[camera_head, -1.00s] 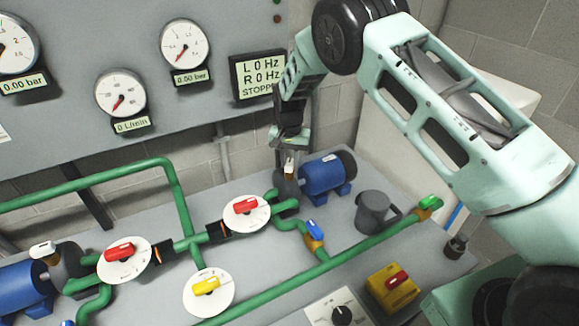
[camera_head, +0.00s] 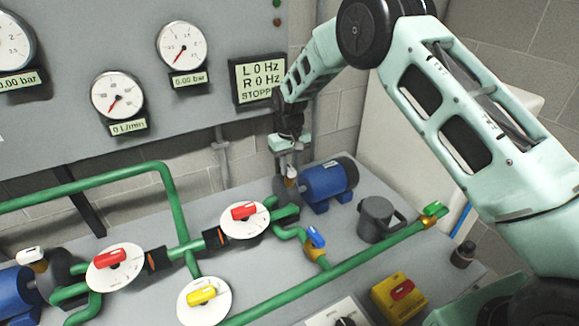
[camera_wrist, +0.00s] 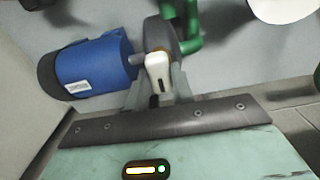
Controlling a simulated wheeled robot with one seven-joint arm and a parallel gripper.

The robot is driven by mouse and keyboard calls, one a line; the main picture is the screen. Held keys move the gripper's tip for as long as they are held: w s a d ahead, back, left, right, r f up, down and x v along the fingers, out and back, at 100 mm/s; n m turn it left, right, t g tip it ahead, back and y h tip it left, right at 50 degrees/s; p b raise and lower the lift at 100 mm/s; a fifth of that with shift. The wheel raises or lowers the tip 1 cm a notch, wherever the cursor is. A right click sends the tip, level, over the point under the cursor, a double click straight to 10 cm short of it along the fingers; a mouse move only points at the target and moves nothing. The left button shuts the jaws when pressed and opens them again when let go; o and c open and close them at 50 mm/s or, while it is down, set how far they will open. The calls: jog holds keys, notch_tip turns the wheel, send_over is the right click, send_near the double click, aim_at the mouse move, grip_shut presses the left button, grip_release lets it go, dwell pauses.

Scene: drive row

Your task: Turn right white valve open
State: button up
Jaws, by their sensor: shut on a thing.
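The right white valve handle (camera_head: 292,173) sits on the grey pump beside the right blue motor (camera_head: 327,180). In the wrist view the white handle (camera_wrist: 158,72) points down between my fingers, with a brass-coloured part at its top end. My gripper (camera_head: 290,163) reaches down on it from above and is shut on it; the fingers also show in the wrist view (camera_wrist: 158,92). My wrist and fingers cover part of the handle in the head view. The left white valve (camera_head: 31,256) is at the far left, away from my gripper.
Green pipes (camera_head: 170,205) run left of my gripper, with a red-handled valve (camera_head: 244,212) and a blue-handled valve (camera_head: 315,237) close by. A grey watering can (camera_head: 375,220) stands to the right. The gauge panel and display (camera_head: 258,78) rise behind.

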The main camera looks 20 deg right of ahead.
aim_at(290, 167)
dwell(0.4)
jog(key=o, duration=1)
jog(key=shift+r, duration=0.15)
notch_tip(290, 167, up, 17)
jog(key=b, duration=0.3)
jog(key=shift+r, duration=0.1)
jog(key=s+a+n, duration=0.1)
jog(key=s+a, duration=0.2)
jog(key=s, duration=0.5)
jog(key=s+a+r+n+y, duration=0.1)
jog(key=s+a, duration=0.3)
jog(key=s, duration=0.3)
jog(key=s+a+n, duration=0.1)
jog(key=s+a, duration=0.2)
jog(key=s, duration=0.5)
jog(key=s+d+f+n, duration=0.1)
jog(key=s, duration=0.5)
jog(key=s+d+f, duration=0.1)
jog(key=s+f, duration=0.1)
jog(key=s, duration=0.5)
jog(key=s+d+f+n, duration=0.1)
jog(key=s, duration=0.6)
jog(key=shift+d+f+n, duration=0.2)
jog(key=shift+d+n, duration=0.1)
jog(key=shift+d, duration=0.1)
